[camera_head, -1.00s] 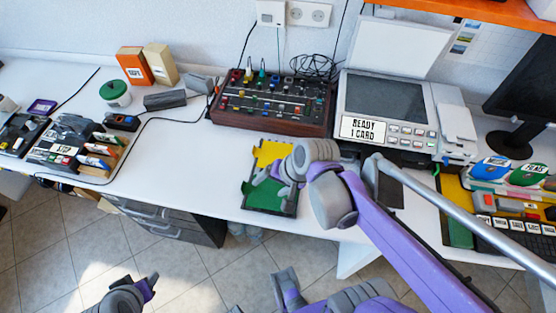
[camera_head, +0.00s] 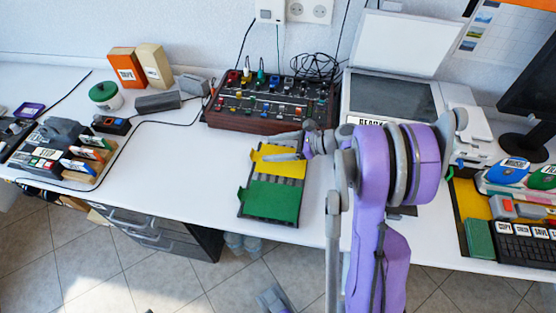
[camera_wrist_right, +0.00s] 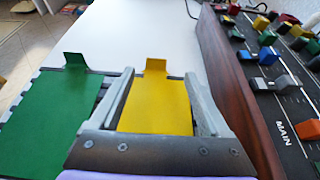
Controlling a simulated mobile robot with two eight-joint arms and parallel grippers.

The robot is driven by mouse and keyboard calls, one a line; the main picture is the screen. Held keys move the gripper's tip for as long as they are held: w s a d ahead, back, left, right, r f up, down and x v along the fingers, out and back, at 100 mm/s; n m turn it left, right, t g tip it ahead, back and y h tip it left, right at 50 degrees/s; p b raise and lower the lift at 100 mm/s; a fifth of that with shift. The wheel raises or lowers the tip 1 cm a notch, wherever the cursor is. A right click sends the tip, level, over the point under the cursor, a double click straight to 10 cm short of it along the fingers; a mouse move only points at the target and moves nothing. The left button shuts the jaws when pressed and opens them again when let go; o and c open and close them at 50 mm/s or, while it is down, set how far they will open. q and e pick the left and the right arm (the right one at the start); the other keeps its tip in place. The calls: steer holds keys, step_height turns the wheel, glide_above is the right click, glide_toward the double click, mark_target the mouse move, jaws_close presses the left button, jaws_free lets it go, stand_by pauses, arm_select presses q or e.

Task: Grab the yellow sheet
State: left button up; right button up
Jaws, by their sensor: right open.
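The yellow sheet (camera_head: 275,167) lies in the far part of a dark shallow tray (camera_head: 286,219), with a raised tab at its left edge. A green sheet (camera_head: 270,201) lies nearer in the same tray. My right gripper (camera_head: 271,147) reaches in from the right over the yellow sheet's far end. In the right wrist view, the yellow sheet (camera_wrist_right: 158,105) shows between the two spread fingers of my right gripper (camera_wrist_right: 159,75), its tab at their tips. The green sheet (camera_wrist_right: 50,115) is to the left. Contact cannot be told. My left gripper is not clearly visible.
A wood-sided control panel (camera_head: 268,103) stands just behind the tray, close to my right gripper. A scanner (camera_head: 392,95) is at the right, partly hidden by my arm. The white desk (camera_head: 180,180) is clear to the tray's left.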

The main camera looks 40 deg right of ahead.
mark_target(252, 152)
steer(key=x, duration=0.6)
steer(key=shift+s+a+f, duration=0.15)
steer(key=shift+s+f, duration=0.05)
steer(key=shift+f, duration=0.1)
jaws_close()
